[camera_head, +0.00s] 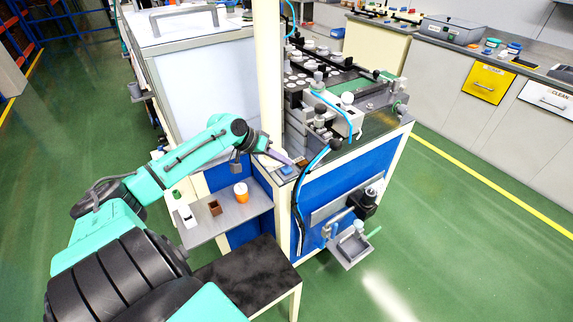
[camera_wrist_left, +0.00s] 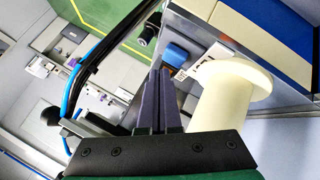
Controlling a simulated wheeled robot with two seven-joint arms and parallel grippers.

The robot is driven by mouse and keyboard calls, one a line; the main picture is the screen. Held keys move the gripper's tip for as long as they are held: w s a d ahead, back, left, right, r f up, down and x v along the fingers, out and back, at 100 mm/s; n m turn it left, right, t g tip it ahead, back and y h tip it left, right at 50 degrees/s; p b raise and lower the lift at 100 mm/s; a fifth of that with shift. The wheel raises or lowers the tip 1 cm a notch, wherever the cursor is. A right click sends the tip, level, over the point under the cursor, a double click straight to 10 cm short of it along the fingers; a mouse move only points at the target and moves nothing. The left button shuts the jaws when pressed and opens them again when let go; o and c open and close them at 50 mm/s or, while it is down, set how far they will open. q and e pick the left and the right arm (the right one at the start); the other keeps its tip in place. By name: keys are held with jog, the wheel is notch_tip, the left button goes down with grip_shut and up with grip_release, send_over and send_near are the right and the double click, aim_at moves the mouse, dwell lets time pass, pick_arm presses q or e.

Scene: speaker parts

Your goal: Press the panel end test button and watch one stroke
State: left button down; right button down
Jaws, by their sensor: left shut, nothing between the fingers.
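The machine (camera_head: 345,195) has blue panels and a cream frame. On the grey ledge at its near corner is a small blue block (camera_head: 287,170), which looks like a button. It also shows in the left wrist view (camera_wrist_left: 175,55), beside a white label. My left gripper (camera_head: 289,162) has its purple fingers together and empty, pointing at this corner. In the left wrist view its fingertips (camera_wrist_left: 160,72) appear just short of the blue block. I cannot tell whether they touch it. My right gripper is not in view.
A cream post (camera_head: 268,75) stands close to my left wrist. A black and blue hose (camera_head: 312,165) arches beside the fingers. A side shelf (camera_head: 232,221) holds an orange-and-white cup (camera_head: 241,193) and small blocks. The machine top carries a fixture (camera_head: 335,115). Green floor is open to the right.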

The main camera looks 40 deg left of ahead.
aim_at(283, 170)
pick_arm(q)
jog(key=shift+f, duration=0.4)
jog(key=shift+f, duration=0.55)
dwell(0.6)
jog(key=shift+r+p, duration=0.95)
jog(key=shift+p, duration=0.35)
notch_tip(283, 170, up, 5)
jog(key=p, duration=0.6)
jog(key=shift+r, duration=0.15)
